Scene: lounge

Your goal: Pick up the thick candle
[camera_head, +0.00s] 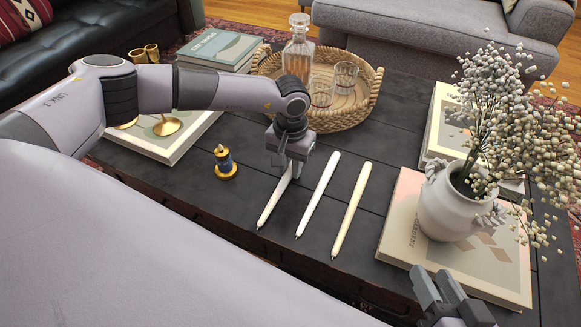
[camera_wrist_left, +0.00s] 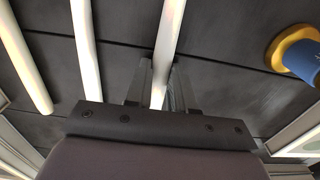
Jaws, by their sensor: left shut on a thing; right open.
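Three slender candles lie side by side on the dark table: a white left one (camera_head: 268,207), a white middle one (camera_head: 318,195) and a cream right one (camera_head: 351,211). I cannot tell surely which is thickest. My left gripper (camera_head: 287,168) is shut on the left candle, which appears to lie on the table. In the left wrist view the held candle (camera_wrist_left: 169,38) runs between the fingers of the left gripper (camera_wrist_left: 156,82), which hide part of it. My right gripper (camera_head: 438,284) is open and empty at the bottom right, near the table's front edge.
A small blue and gold candlestick (camera_head: 225,163) stands left of the held candle. Behind are a woven tray (camera_head: 352,121) with a decanter (camera_head: 298,52) and glasses. A white vase (camera_head: 446,208) of flowers stands on a book (camera_head: 400,235) at right.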

